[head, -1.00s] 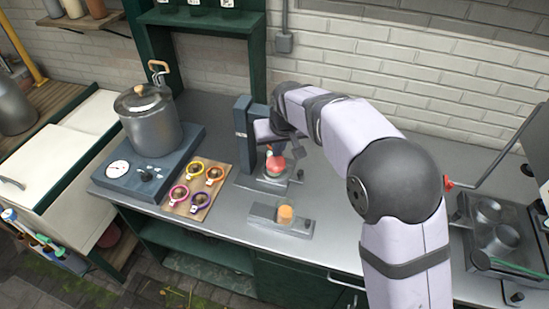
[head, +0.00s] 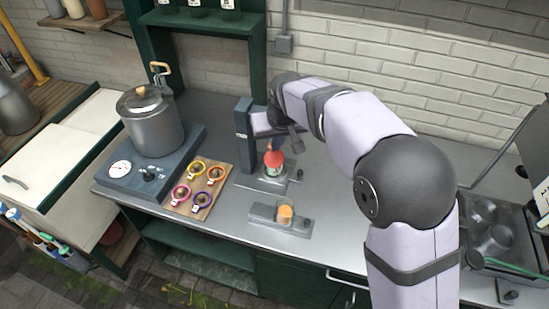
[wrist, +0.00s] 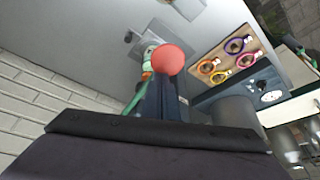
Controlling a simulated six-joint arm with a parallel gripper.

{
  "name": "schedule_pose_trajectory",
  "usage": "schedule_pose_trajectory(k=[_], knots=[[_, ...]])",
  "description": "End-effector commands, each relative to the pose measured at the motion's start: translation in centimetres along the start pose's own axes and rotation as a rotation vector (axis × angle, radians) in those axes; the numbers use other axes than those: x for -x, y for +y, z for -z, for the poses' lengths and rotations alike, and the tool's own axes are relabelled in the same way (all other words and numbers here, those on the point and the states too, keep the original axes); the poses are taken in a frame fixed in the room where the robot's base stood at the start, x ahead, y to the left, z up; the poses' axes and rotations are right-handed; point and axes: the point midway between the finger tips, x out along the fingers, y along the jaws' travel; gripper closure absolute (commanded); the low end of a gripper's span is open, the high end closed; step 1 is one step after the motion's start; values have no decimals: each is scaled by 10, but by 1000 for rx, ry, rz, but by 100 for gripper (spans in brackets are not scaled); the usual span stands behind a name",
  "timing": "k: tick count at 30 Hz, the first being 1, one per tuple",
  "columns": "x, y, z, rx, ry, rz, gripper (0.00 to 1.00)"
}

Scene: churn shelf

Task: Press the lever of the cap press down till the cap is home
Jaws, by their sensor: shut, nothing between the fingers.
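The cap press has a blue-grey upright column (head: 244,136) on a flat metal base (head: 262,186) at the middle of the counter. A round red knob (head: 273,158) shows just above a small pale jar with green on it (head: 274,169). In the wrist view, the red knob (wrist: 172,60) lies at the tips of my gripper (wrist: 163,85), partly covering the jar (wrist: 149,52). My gripper is shut and empty, and points down over the knob. I cannot tell whether the tips touch it. The cap is not clear to see.
A low grey block with an orange piece (head: 286,213) stands in front of the press. To the left are a wooden board (head: 202,212) with several coloured rings and a pot (head: 152,122) on a hotplate. A metal rack (head: 490,262) stands right.

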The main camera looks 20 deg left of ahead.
Motion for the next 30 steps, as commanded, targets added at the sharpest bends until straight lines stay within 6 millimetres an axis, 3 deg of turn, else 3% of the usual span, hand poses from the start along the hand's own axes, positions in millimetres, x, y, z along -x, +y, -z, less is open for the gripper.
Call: schedule_pose_trajectory(k=[11, 30], knots=[[1, -1, -2, -1, -7, 0, 100], [41, -9, -2, 0, -6, 0, 100]])
